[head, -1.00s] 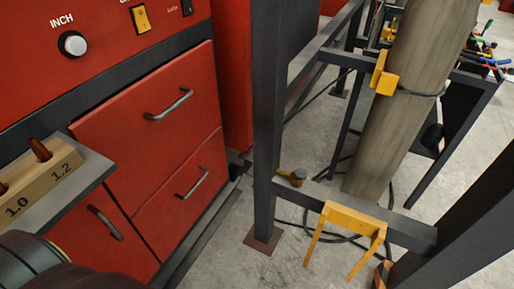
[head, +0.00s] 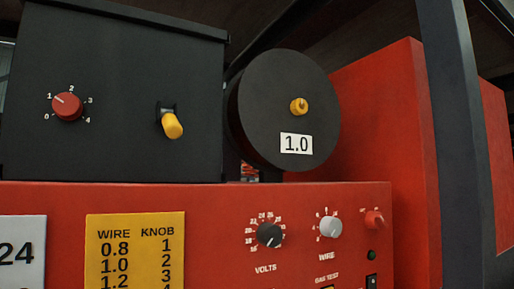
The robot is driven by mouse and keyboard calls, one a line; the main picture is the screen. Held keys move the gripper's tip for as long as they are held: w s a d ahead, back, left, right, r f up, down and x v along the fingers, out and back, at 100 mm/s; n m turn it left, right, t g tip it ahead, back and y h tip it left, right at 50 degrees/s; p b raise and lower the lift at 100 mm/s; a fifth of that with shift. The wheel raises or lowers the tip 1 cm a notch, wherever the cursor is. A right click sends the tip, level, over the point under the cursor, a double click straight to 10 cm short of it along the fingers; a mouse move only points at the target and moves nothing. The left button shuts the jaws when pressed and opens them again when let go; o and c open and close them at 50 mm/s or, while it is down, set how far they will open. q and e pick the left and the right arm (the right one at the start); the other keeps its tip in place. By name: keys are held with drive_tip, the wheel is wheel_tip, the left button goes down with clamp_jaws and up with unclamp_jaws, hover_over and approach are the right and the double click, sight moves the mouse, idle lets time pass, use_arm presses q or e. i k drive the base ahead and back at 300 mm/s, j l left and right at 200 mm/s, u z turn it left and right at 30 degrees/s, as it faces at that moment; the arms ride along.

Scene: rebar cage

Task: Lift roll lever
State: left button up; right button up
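A yellow-handled lever (head: 172,124) sticks out of a dark slot on the front of the black box (head: 90,140) at the upper left in the head view. Its yellow end hangs downward, tilted slightly to the right. No label on the lever is visible, so I cannot confirm that it is the roll lever. Neither of my grippers is in view, and nothing touches the lever.
A red knob (head: 67,107) with a 0–4 scale sits left of the lever. A black spool (head: 285,120) marked 1.0 stands to the right. Below is a red panel (head: 215,225) with dials and a yellow wire chart (head: 134,255). A dark post (head: 455,130) stands at right.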

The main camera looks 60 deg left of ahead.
sight(172, 128)
drive_tip(key=k+u, duration=0.1)
drive_tip(key=u, duration=0.35)
drive_tip(key=j+u, duration=0.15)
drive_tip(key=u, duration=0.3)
drive_tip(key=k+j+u, duration=0.1)
drive_tip(key=u, duration=0.4)
drive_tip(key=j+u, duration=0.1)
drive_tip(key=u, duration=0.35)
